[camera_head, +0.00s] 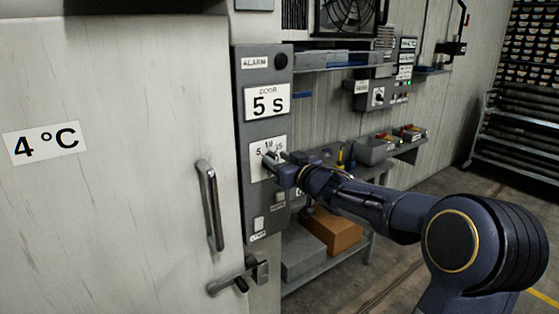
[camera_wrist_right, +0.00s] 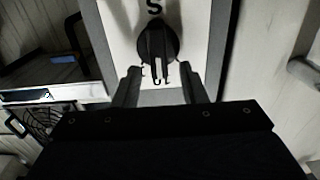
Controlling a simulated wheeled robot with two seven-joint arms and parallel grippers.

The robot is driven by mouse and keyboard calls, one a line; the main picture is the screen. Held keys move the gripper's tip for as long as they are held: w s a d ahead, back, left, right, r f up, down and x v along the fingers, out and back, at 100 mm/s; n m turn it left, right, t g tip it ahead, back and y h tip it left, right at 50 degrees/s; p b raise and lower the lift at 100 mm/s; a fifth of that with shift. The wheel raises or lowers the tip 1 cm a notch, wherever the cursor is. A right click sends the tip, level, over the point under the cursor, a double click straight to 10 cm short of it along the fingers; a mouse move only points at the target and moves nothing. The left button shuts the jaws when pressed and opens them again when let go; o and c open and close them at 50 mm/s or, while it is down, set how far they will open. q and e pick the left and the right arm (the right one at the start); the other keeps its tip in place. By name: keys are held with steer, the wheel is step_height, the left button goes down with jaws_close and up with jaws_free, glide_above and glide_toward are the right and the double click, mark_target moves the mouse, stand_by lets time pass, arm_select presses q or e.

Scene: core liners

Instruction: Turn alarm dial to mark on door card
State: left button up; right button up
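The grey alarm panel (camera_head: 240,140) is on the wall right of the cold-room door. Its door card (camera_head: 267,100) reads "DOOR 5 S". Below it is a white dial plate (camera_head: 256,172) with printed marks, including a 5 at upper left. My right gripper (camera_head: 270,160) is at this plate and covers most of the dial. In the right wrist view, the dark round dial (camera_wrist_right: 148,29) with its raised bar lies just ahead of the fingertips. The two fingers are apart, with a gap on each side of the bar. Its pointing direction is unclear. My left gripper is out of view.
The pale door (camera_head: 110,210) has a long upright handle (camera_head: 210,205) and a latch (camera_head: 240,277) near the panel. A shelf with boxes (camera_head: 370,152) stands to the right of the panel. A brown box (camera_head: 334,230) sits low beneath my right arm.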

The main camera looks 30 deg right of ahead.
jaws_close()
steer(key=shift+n, duration=0.3)
steer(key=n+b, duration=0.1)
steer(key=n, duration=0.1)
steer(key=a+n+b, duration=0.1)
steer(key=n+b, duration=0.1)
steer(key=n, duration=0.1)
steer(key=n+b, duration=0.1)
steer(key=n, duration=0.2)
steer(key=shift+a+f, duration=0.2)
steer(key=shift+f, duration=0.2)
steer(key=shift+n+b, duration=0.3)
steer(key=shift+n, duration=0.1)
jaws_free()
steer(key=shift+s+r, duration=0.1)
steer(key=shift+s, duration=0.1)
